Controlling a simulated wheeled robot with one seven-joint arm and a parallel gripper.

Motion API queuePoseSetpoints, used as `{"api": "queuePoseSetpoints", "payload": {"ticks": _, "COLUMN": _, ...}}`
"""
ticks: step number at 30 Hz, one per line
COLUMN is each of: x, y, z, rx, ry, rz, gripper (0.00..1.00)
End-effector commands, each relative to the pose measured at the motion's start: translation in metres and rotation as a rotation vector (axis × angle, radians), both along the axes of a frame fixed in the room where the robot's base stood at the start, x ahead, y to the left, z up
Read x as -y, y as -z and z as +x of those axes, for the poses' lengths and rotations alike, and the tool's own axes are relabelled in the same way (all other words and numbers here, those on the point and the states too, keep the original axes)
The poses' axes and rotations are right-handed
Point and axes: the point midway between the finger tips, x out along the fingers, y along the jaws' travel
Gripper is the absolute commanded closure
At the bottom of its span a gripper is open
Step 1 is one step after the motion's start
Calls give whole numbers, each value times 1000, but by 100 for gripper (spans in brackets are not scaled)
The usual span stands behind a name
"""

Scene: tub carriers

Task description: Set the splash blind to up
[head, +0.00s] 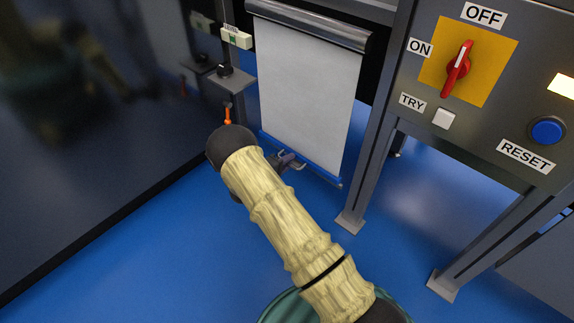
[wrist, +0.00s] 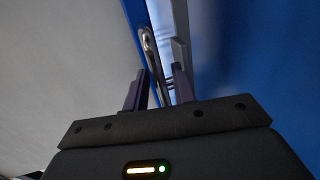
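The splash blind (head: 308,90) is a white sheet hanging from a grey roller housing (head: 310,22), drawn down to a blue bottom bar (head: 325,175). In the wrist view the sheet (wrist: 60,60) fills the left side. A shiny metal pull (wrist: 149,42) on the bar's edge lies ahead of and partly between my fingers. My gripper (head: 290,160) is at the bottom bar, left of its middle, partly hidden by my wrist. In the wrist view my gripper (wrist: 158,88) has its two purple fingers apart. Contact with the pull cannot be told.
A panel with a red rotary switch (head: 457,68), a white TRY button (head: 444,118) and a blue RESET button (head: 547,131) stands right on grey posts (head: 367,150). A small orange part (head: 228,115) is left of the blind. A dark glossy wall is far left. Blue floor lies below.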

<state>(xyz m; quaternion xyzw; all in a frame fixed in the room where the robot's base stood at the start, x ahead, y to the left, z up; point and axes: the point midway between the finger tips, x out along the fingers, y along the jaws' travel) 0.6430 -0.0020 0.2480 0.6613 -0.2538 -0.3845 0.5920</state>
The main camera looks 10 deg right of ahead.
Motion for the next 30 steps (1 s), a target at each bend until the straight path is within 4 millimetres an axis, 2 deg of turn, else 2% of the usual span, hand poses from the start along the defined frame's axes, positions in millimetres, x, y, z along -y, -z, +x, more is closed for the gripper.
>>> {"api": "queuePoseSetpoints", "payload": {"ticks": 4, "x": 0, "y": 0, "z": 0, "rx": 0, "ry": 0, "rz": 0, "gripper": 76}}
{"api": "queuePoseSetpoints", "payload": {"ticks": 8, "x": 0, "y": 0, "z": 0, "rx": 0, "ry": 0, "rz": 0, "gripper": 100}}
{"api": "queuePoseSetpoints", "payload": {"ticks": 20, "x": -1, "y": -6, "z": -1, "rx": 0, "ry": 0, "rz": 0, "gripper": 100}}
{"api": "queuePoseSetpoints", "payload": {"ticks": 26, "x": -1, "y": -28, "z": -1, "rx": 1, "ry": 0, "rz": -1, "gripper": 100}}
{"api": "queuePoseSetpoints", "payload": {"ticks": 30, "x": -1, "y": -54, "z": -1, "rx": 1, "ry": 0, "rz": -1, "gripper": 100}}
